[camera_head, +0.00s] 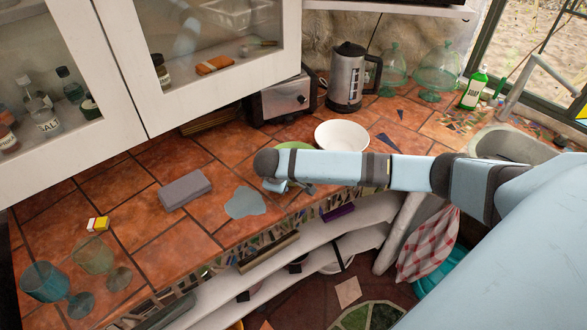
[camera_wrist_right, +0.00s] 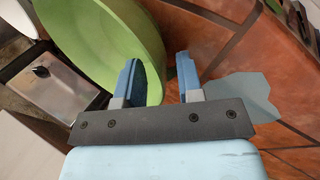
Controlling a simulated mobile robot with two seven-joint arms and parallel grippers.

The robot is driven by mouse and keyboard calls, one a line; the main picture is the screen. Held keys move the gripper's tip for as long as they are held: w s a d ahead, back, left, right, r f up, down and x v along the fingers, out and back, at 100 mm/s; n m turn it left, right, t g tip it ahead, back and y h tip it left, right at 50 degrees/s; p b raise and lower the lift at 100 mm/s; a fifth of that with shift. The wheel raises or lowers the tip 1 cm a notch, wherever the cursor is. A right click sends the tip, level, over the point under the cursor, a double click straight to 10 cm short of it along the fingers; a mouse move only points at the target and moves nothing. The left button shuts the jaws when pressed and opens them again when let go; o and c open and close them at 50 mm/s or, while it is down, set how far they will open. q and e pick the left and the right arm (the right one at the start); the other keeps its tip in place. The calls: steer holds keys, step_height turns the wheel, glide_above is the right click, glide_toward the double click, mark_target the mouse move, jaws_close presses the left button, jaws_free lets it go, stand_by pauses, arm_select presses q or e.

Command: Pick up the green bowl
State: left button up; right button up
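The green bowl (camera_head: 296,145) sits on the tiled counter, mostly hidden behind my right arm in the head view. In the right wrist view the green bowl (camera_wrist_right: 100,35) fills the upper left. My right gripper (camera_wrist_right: 157,62) is open, with its two blue fingers apart. In that view one finger overlaps the bowl and the other is to the right of its rim, over the tiles. I see nothing held, and I cannot tell whether a finger touches the bowl. My left gripper is not in view.
A white bowl (camera_head: 342,136) stands just right of the green bowl. A toaster (camera_head: 283,100) and a kettle (camera_head: 347,78) stand behind. A grey block (camera_head: 185,190) and a flat grey-blue patch (camera_head: 245,203) lie to the left.

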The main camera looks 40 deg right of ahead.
steer(key=shift+x, duration=1.4)
steer(key=shift+r, duration=0.15)
jaws_close()
